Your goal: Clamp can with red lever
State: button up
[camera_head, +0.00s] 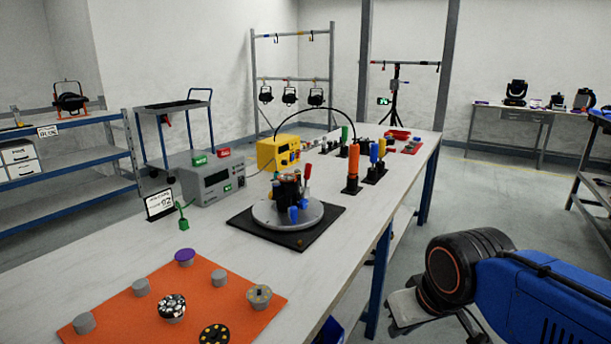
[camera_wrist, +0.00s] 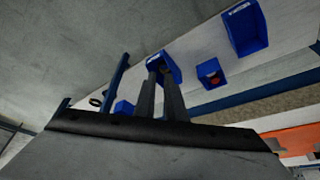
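A round grey turntable (camera_head: 262,212) sits on a black base plate in the middle of the long table. A dark fixture (camera_head: 288,188) stands on it, with a red lever (camera_head: 307,172) upright at its right and blue levers at its front. The can cannot be made out clearly among these parts. My gripper is at the lower right of the head view, beside the table and well away from the turntable. In the wrist view, my gripper's two dark fingers (camera_wrist: 160,92) stand apart with nothing between them.
An orange mat (camera_head: 235,292) with several small round parts lies at the near end. A grey meter box (camera_head: 212,178) and a yellow box (camera_head: 279,152) stand behind the turntable. An orange cylinder (camera_head: 353,168) stands to its right. Blue bins (camera_wrist: 245,27) show in the wrist view.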

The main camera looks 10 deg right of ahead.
jog(key=w+r, duration=0.3)
jog(key=w+r+n, duration=0.1)
jog(key=w+r, duration=0.2)
jog(key=w, duration=0.1)
jog(key=w+r+n, duration=0.1)
jog(key=w+r, duration=0.2)
jog(key=shift+w+a+r, duration=0.1)
jog(key=shift+w+a, duration=0.05)
jog(key=shift+a, duration=0.25)
grip_shut()
jog(key=w+a+r+n, duration=0.25)
jog(key=w+r, duration=0.55)
jog(key=w, duration=0.4)
jog(key=n+t, duration=0.2)
jog(key=n, duration=0.3)
send_near(307, 165)
jog(key=s+r, duration=0.1)
jog(key=s, duration=0.2)
jog(key=shift+a+r, duration=0.15)
jog(key=shift+a, duration=0.05)
jog(key=shift+w, duration=0.1)
jog(key=x, duration=1)
jog(key=shift+s+a, duration=0.2)
jog(key=shift+w+d+y, duration=0.15)
jog(key=shift+y, duration=0.15)
